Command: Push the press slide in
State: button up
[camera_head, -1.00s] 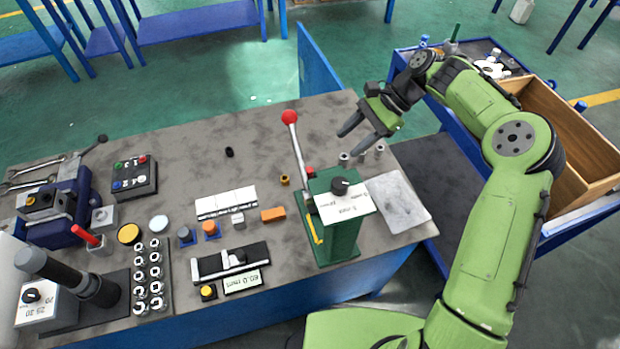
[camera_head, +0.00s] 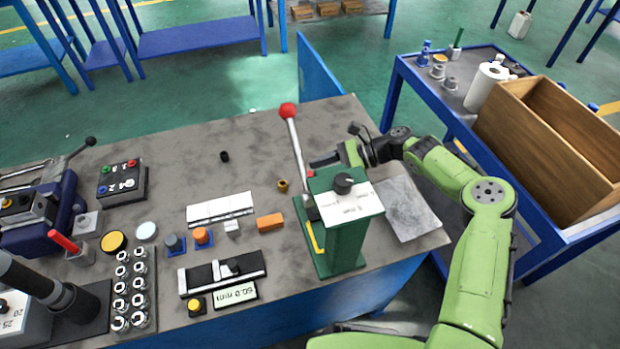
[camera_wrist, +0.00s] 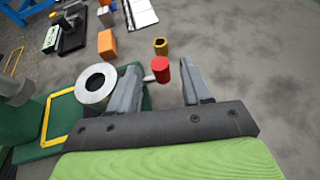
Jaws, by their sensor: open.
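The green press (camera_head: 345,240) stands at the table's right end, with a white-labelled top and a lever ending in a red ball (camera_head: 288,110). A small red knob (camera_head: 309,172) shows at its left side. In the wrist view, a red cylindrical knob (camera_wrist: 161,70) on a short pale rod appears between my fingertips, with clear gaps on both sides; I cannot tell its depth. My gripper (camera_head: 324,160) is open and low behind the press, partly hidden by it. A grey ring (camera_wrist: 97,87) shows left of my left finger, above the press's green base (camera_wrist: 55,133).
A brass nut (camera_head: 283,185) and an orange block (camera_head: 270,222) lie left of the press. A grey plate (camera_head: 405,208) lies to its right. A blue cart with a wooden box (camera_head: 500,130) stands at the right. The table behind the press is mostly clear.

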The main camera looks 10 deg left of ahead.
aim_at(310, 174)
jog(key=x, duration=0.3)
jog(key=shift+a+f+b, duration=0.15)
jog(key=shift+b, duration=0.15)
jog(key=shift+c, duration=0.4)
grip_shut()
